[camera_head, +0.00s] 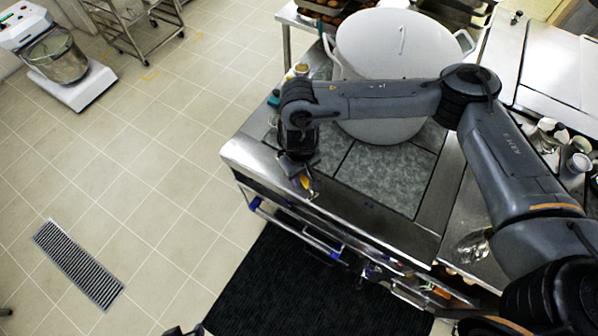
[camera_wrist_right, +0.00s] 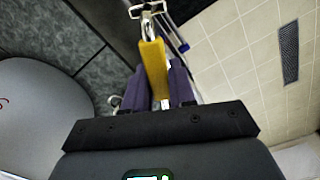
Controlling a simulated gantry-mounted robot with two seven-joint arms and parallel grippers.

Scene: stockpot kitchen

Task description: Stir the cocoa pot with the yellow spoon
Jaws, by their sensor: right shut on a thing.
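My right gripper (camera_head: 297,168) is over the near left corner of the steel counter, its arm reaching across in front of the large white pot (camera_head: 385,75). It is shut on the yellow spoon (camera_head: 305,182). In the right wrist view the spoon's yellow handle (camera_wrist_right: 153,62) sits between the purple fingers, with a metal part beyond it. The pot stands on the counter behind my arm and also shows at the left of the wrist view (camera_wrist_right: 40,115). I see no cocoa; its top looks pale. A dark tip at the bottom edge seems to be my left gripper (camera_head: 184,330); its jaws are unclear.
Small bottles (camera_head: 300,70) stand left of the pot. Grey stone-like panels (camera_head: 385,178) lie bare in front of it. A rail (camera_head: 300,230) runs along the counter's front edge, above a black mat (camera_head: 300,290). Jars (camera_head: 578,163) crowd the right side.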

